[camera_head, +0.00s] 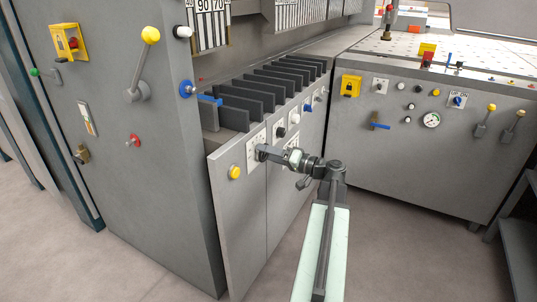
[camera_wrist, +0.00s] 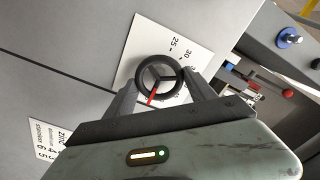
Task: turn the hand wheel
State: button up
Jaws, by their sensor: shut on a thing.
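The hand wheel (camera_wrist: 159,76) is a small black ring with spokes and a red pointer, in the middle of the wrist view. It sits in front of a white scale plate (camera_wrist: 143,38) with numbers such as 25 and 30. My gripper (camera_wrist: 160,82) has one dark finger on each side of the wheel and is shut on it. The red pointer points down and slightly left in that view. In the head view my gripper (camera_head: 264,153) reaches the front panel at the white plate (camera_head: 251,158). The wheel is mostly hidden behind the fingers there.
A yellow button (camera_head: 234,172) is left of my gripper on the same panel, and a white knob (camera_head: 294,118) is up to the right. Dark upright slats (camera_head: 262,100) stand behind the panel. A blue handle (camera_head: 208,98) juts out at upper left. The floor in front is clear.

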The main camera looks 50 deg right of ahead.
jog(key=o, duration=1.4)
jog(key=v, duration=0.7)
jog(key=shift+s, duration=0.4)
